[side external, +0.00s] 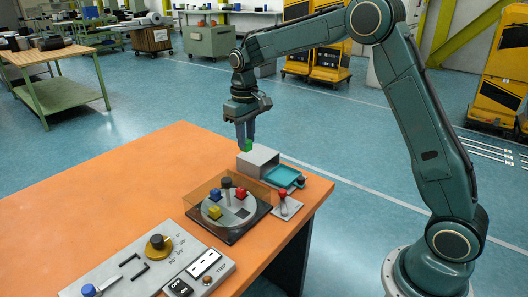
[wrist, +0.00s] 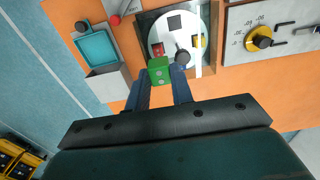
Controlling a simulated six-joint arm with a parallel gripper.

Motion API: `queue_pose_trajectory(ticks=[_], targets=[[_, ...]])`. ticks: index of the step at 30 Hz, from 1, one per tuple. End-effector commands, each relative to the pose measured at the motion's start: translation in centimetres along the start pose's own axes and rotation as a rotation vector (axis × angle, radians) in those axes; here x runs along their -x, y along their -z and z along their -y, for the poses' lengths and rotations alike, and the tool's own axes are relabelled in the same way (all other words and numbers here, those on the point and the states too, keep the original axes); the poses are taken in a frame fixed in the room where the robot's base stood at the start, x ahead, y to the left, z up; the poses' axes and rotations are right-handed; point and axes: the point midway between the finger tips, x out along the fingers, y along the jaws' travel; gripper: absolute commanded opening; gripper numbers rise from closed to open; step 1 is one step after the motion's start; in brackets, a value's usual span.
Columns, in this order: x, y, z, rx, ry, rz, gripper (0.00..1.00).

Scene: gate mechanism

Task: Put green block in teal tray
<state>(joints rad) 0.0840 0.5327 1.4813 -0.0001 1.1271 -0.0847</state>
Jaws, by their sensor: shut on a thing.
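The green block (side external: 246,145) is held between the fingertips of my gripper (side external: 245,133), in the air above the orange table. In the wrist view the green block (wrist: 159,70) sits at the tips of my gripper's two blue fingers (wrist: 162,86). The teal tray (side external: 280,177) is part of a grey box unit, to the right of and below the block in the side view. In the wrist view the teal tray (wrist: 97,48) is at the upper left, apart from the block, and its inside looks empty.
A grey box (side external: 258,161) stands beside the tray. A round turntable (side external: 230,207) with red, blue and yellow blocks and a dark knob sits behind clear walls. A red-topped lever (side external: 283,199) stands nearby. A control panel (side external: 148,268) lies at the table's front. The table's left is clear.

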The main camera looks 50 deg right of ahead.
Motion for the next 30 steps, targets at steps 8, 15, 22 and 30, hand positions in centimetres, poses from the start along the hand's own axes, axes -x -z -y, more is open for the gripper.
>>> queue_pose_trajectory(ticks=[8,15,22,30], targets=[[-0.5,1.4,-9.0,-0.009,0.0,0.001,0.01],[-0.9,1.2,-16.3,-0.006,0.0,0.0,0.01],[-1.1,0.7,-19.9,-0.003,0.0,0.0,0.01],[-1.3,0.6,-20.3,0.0,0.0,0.001,0.01]])
